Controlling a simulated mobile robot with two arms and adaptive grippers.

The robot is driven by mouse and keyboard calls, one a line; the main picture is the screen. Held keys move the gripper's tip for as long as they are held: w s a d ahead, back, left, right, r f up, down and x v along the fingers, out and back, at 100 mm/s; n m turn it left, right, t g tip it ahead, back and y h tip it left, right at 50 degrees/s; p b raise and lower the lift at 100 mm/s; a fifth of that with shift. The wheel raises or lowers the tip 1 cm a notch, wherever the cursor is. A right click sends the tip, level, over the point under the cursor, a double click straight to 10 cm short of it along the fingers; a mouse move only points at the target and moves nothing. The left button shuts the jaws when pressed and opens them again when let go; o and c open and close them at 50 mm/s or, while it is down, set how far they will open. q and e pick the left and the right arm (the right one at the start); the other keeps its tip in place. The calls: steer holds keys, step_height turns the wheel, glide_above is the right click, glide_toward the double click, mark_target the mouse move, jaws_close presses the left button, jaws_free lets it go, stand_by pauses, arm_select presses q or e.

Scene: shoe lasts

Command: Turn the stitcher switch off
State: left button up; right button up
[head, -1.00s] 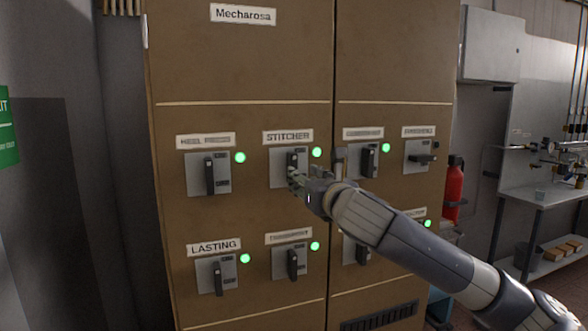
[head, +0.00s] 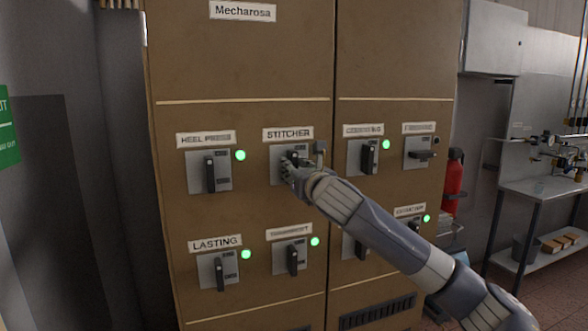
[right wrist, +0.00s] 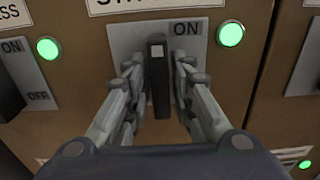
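The stitcher switch (head: 279,165) is a grey plate with a dark handle under the STITCHER label (head: 288,134) on the brown cabinet. In the right wrist view its handle (right wrist: 158,85) stands upright, with ON printed at the plate's upper right. The green light (right wrist: 230,33) beside it is lit; in the head view my gripper hides that light. My right gripper (head: 288,168) is at the switch and covers part of the handle. In the right wrist view its open fingers (right wrist: 158,80) stand on either side of the handle, with small gaps. My left gripper is out of view.
Neighbouring switches with lit green lights surround it: heel press (head: 209,172), lasting (head: 218,272) and others. The upper right switch (head: 420,153) has a horizontal handle and no lit light. A red extinguisher (head: 454,180) and a bench (head: 545,190) stand to the right.

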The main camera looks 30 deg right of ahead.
jaws_close()
steer(key=shift+r+m+p, duration=0.1)
steer(key=shift+m+p, duration=0.85)
steer(key=shift+m, duration=0.25)
steer(key=m+p, duration=0.1)
steer(key=m, duration=0.1)
steer(key=shift+m, duration=0.3)
steer(key=m+p, duration=0.1)
steer(key=m, duration=0.1)
steer(key=shift+m, duration=0.4)
steer(key=m+p, duration=0.1)
steer(key=m, duration=0.9)
steer(key=shift+p, duration=0.35)
steer(key=shift+m, duration=0.3)
steer(key=o, duration=0.6)
jaws_free()
